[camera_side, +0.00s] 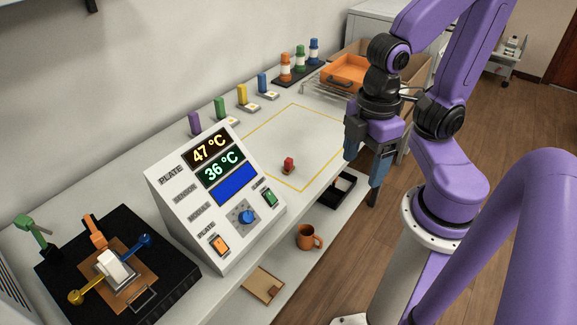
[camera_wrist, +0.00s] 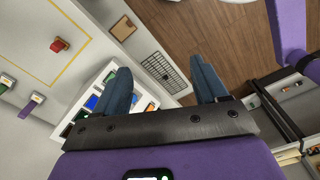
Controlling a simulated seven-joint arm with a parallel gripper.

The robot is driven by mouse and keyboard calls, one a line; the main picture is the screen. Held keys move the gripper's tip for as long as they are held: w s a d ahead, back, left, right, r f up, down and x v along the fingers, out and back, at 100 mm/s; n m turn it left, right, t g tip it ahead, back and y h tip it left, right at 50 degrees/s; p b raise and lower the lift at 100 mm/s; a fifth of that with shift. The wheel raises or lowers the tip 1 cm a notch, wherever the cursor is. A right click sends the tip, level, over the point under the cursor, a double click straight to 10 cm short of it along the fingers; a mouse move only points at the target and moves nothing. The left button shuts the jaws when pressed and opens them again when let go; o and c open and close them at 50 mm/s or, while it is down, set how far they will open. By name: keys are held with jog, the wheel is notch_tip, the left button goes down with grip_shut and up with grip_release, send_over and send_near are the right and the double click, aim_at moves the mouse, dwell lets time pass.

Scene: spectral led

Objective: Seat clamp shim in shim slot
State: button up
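My gripper (camera_side: 366,155) hangs beyond the right edge of the bench, to the right of the yellow-outlined area. In the wrist view my gripper (camera_wrist: 163,82) has its two blue-grey fingers wide apart with nothing between them. A small red piece (camera_side: 288,165) stands inside the yellow outline, and shows in the wrist view (camera_wrist: 59,45) at upper left, well apart from the fingers. I cannot tell whether it is the clamp shim. A black-based fixture (camera_side: 60,260) at lower left carries a copper plate, a pale block and coloured levers. I cannot make out the shim slot.
A white console (camera_side: 172,205) with temperature displays stands between the fixture and the outlined area. Several coloured tabs (camera_side: 220,107) line the back. An orange tray (camera_side: 350,72) is at the far end. A mug (camera_side: 307,237) sits on the lower shelf. The outlined area is mostly clear.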

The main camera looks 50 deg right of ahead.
jog(key=m, duration=1.2)
send_over(290, 160)
notch_tip(290, 160, down, 7)
notch_tip(290, 160, down, 17)
jog(key=shift+r, duration=0.1)
jog(key=c, duration=1.2)
